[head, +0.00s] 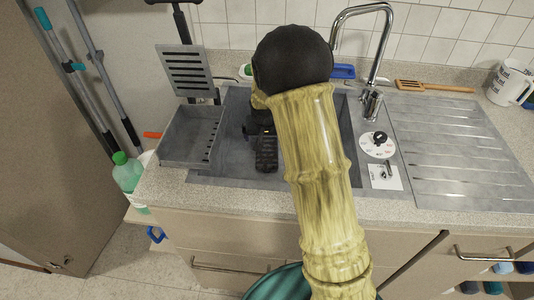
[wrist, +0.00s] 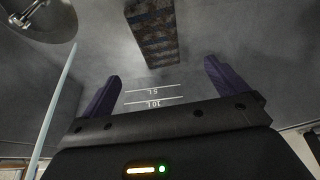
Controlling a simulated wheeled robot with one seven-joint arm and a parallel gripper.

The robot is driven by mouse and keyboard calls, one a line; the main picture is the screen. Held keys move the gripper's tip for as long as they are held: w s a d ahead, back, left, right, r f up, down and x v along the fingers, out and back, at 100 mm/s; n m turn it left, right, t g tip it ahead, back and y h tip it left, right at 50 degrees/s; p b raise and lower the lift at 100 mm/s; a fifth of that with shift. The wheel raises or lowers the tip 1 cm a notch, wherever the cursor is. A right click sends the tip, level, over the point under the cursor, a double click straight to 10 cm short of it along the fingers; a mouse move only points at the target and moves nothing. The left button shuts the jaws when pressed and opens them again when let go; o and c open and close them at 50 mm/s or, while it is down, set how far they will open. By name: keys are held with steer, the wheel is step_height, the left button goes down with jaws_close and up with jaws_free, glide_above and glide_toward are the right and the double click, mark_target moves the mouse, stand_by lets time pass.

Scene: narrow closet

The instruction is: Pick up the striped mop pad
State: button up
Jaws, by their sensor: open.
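In the wrist view, a dark rectangular pad with brownish and bluish-grey stripes (wrist: 152,32), which looks like the striped mop pad, lies on a grey surface at the top middle. My gripper (wrist: 162,68) is open and empty, with its two purple fingers spread apart. The pad is beyond the fingertips, within the span between them, and not touching them as far as I see. In the head view, my arm reaches over the grey sink (head: 230,120) and hides much of the basin. I cannot make out the pad there.
A grey tray-like box (head: 190,140) stands at the sink's left edge. A chrome tap (head: 372,60) rises behind the sink. A ribbed drainboard (head: 455,150) is clear at right. A wooden spatula (head: 435,87) and a mug (head: 508,84) are behind it. A green bottle (head: 127,172) stands at left.

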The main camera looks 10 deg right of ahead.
glide_above(267, 151)
steer(key=s, duration=0.2)
steer(key=f, duration=0.6)
steer(key=shift+a, duration=0.35)
steer(key=x, duration=0.5)
steer(key=shift+s+d+f, duration=0.1)
steer(key=shift+d, duration=0.05)
steer(key=shift+c, duration=0.2)
steer(key=c, duration=1.1)
